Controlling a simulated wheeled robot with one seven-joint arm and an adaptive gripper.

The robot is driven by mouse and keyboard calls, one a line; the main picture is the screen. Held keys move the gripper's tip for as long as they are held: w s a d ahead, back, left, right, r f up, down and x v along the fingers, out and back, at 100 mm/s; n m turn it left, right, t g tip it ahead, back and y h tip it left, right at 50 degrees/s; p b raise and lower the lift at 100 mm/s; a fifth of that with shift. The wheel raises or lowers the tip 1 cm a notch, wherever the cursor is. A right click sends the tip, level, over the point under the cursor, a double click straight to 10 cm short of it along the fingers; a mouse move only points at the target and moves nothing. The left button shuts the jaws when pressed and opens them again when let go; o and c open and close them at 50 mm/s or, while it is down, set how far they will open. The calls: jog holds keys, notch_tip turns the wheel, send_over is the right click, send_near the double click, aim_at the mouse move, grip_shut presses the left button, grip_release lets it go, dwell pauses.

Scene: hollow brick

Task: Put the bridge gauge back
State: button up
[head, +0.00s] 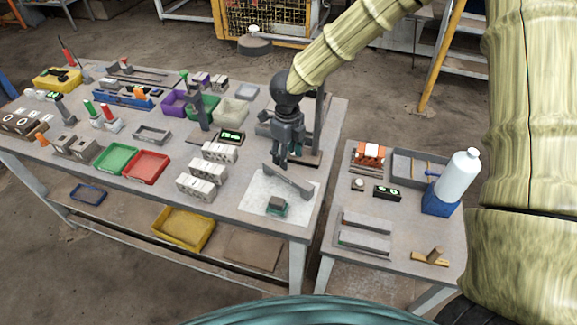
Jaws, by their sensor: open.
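A grey elongated bar (288,182), which looks like the bridge gauge, lies slantwise over the white mat (255,188) at the front right of the long table. My gripper (281,163) points down just above its upper left end, open. I cannot tell whether the fingers touch the bar. A small dark block with a teal base (277,206) sits on the mat in front of the bar. Which place belongs to the gauge is not clear from this view.
Several hollow bricks (196,188) stand left of the mat. A dark stand (316,135) rises behind my gripper. A gap separates the long table from the right table, which holds long grey pieces (365,242), a grey tray (405,166) and a white bottle (459,175).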

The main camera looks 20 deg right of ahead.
jog(key=shift+r, duration=1.45)
